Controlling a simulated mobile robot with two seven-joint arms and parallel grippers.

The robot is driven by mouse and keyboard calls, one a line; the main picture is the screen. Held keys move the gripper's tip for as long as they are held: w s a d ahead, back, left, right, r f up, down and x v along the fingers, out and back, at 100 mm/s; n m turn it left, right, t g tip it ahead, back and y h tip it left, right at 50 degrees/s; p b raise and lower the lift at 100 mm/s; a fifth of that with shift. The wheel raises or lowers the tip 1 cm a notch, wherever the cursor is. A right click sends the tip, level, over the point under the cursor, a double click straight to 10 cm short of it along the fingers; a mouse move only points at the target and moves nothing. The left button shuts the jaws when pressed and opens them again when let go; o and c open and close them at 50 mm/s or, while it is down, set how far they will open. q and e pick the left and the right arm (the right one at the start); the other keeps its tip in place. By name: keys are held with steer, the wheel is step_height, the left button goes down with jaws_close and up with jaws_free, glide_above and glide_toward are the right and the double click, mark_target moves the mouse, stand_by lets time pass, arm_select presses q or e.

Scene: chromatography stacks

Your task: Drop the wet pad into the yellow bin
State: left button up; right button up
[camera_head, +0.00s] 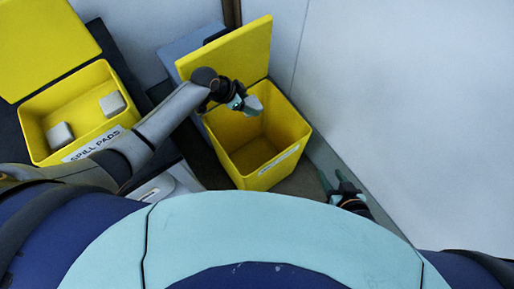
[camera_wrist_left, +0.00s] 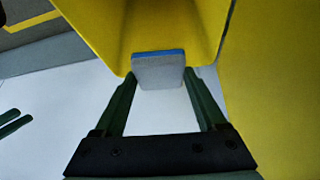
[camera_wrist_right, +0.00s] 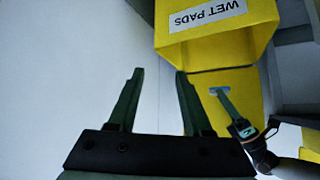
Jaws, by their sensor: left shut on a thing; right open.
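The wet pad (camera_head: 253,105) is a small grey block. In the left wrist view the pad (camera_wrist_left: 158,72) shows a blue edge and sits between the fingertips. My left gripper (camera_head: 245,103) is shut on it and holds it over the mouth of the yellow bin (camera_head: 278,166), near the lid side. The bin's lid (camera_head: 235,54) stands open at the back. The bin (camera_wrist_right: 215,48) reads "WET PADS" in the right wrist view. The visible bin floor looks empty. My right gripper (camera_head: 331,178) is open and empty, low to the right of the bin.
A yellow box (camera_head: 75,86) marked "SPILL PADS" stands open at the left with two grey pads (camera_head: 60,136) (camera_head: 112,104) inside. A pale wall (camera_head: 420,90) closes off the right side, close to the bin and my right gripper.

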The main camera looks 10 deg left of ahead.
arm_select(q)
step_height(320, 180, down, 4)
steer(key=b, duration=0.3)
steer(key=shift+r, duration=0.2)
step_height(320, 180, down, 2)
steer(key=shift+b, duration=1.15)
arm_select(e)
steer(key=shift+n+y, duration=0.3)
steer(key=a+f, duration=0.1)
steer(key=w+a+f, duration=0.1)
steer(key=f, duration=0.1)
steer(key=shift+a+f, duration=0.15)
steer(key=shift+a, duration=0.05)
arm_select(q)
steer(key=o, duration=1)
steer(key=shift+o, duration=1.2)
arm_select(e)
steer(key=shift+s, duration=0.25)
arm_select(q)
steer(key=shift+r, duration=0.15)
